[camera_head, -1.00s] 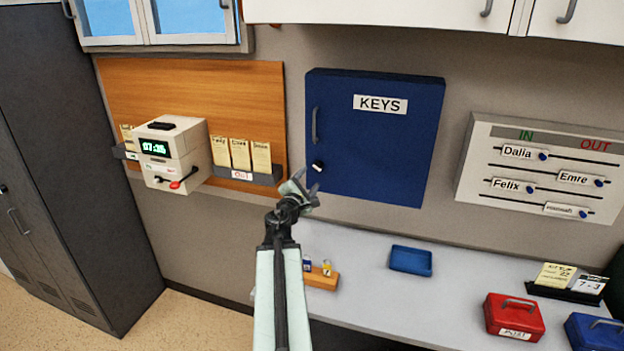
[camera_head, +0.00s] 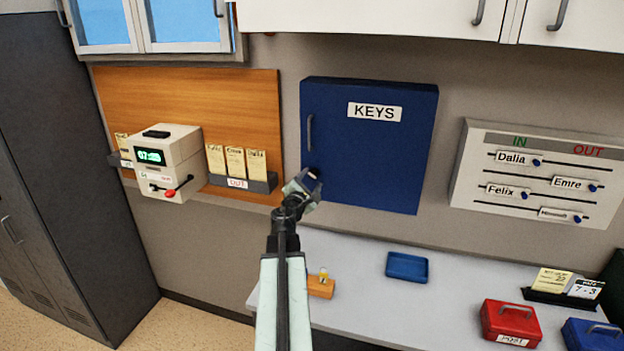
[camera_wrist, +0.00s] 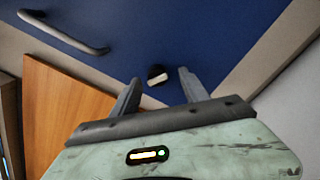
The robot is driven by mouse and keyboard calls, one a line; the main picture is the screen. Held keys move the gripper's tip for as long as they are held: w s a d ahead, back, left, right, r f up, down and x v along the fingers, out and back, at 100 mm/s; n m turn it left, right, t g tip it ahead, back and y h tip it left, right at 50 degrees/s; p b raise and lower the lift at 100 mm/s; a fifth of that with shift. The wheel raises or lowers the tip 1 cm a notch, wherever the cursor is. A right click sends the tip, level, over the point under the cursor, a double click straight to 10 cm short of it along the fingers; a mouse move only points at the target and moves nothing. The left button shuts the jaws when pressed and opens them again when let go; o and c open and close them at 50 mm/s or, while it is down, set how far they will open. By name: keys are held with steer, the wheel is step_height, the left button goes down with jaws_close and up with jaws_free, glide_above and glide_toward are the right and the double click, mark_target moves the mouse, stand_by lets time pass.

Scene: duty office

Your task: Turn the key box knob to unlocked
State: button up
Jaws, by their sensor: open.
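The blue key box (camera_head: 372,150) with a KEYS label hangs on the wall, its door shut. It also fills the top of the wrist view (camera_wrist: 200,40). Its knob (camera_wrist: 156,75), black with a white mark, shows in the wrist view just beyond my fingertips, nearer the left finger. In the head view my gripper (camera_head: 308,180) is at the box's lower left corner and mostly covers the knob. My gripper (camera_wrist: 158,78) is open, with nothing between its fingers. I cannot tell whether a finger touches the knob.
The box's handle (camera_head: 309,132) is above the knob. A time clock (camera_head: 167,165) and card rack (camera_head: 243,182) are to the left, an in/out board (camera_head: 540,178) to the right. Below, the desk (camera_head: 360,290) holds a blue tray (camera_head: 407,267) and a red cash box (camera_head: 512,322).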

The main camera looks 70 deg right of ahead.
steer(key=shift+w+d, duration=0.3)
steer(key=shift+d, duration=0.65)
jaws_close()
steer(key=shift+w+a, duration=0.1)
steer(key=shift+w, duration=0.05)
steer(key=m, duration=0.5)
steer(key=shift+m, duration=0.3)
steer(key=m, duration=0.5)
steer(key=shift+m, duration=0.3)
